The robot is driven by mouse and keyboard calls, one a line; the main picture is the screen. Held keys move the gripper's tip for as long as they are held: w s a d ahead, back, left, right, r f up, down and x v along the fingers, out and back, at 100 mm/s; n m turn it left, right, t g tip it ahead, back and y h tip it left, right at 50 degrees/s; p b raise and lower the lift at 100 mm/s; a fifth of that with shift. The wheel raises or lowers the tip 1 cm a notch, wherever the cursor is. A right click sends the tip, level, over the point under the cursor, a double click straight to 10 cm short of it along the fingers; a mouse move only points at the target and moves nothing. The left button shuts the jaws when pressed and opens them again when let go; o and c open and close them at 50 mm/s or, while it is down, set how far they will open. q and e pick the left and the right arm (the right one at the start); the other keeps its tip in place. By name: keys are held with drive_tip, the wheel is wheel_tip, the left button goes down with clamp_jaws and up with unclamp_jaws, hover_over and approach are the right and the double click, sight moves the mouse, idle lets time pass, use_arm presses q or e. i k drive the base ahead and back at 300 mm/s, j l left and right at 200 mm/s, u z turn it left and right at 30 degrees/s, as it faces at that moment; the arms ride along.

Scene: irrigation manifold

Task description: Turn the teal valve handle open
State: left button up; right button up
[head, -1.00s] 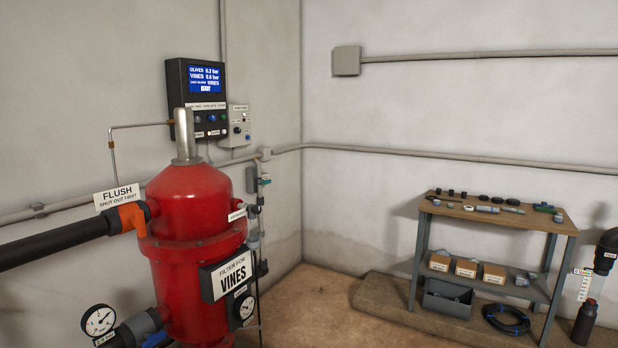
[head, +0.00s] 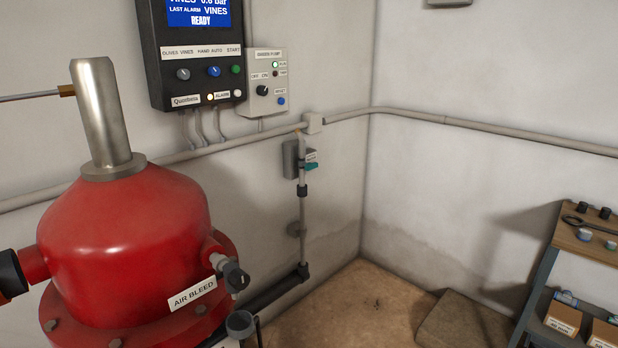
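The teal valve handle (head: 311,166) is small and sits on a grey vertical pipe (head: 303,215) against the back wall, near the room's corner. It points to the right, roughly level with a slight tilt. A grey box (head: 291,158) sits beside it, and a small white label is just above the handle. Neither of my grippers shows in the head view.
A red filter vessel (head: 125,235) with an air bleed valve (head: 233,275) stands at the front left, partly between me and the wall pipe. Control boxes (head: 193,100) hang above. A workbench (head: 585,236) is at the right. Floor (head: 350,300) near the corner is clear.

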sight(309, 166)
drive_tip(key=i+l+u, duration=0.65)
drive_tip(key=u, duration=0.2)
drive_tip(key=i+l+u, duration=0.15)
drive_tip(key=l+u, duration=0.3)
drive_tip(key=l, duration=0.2)
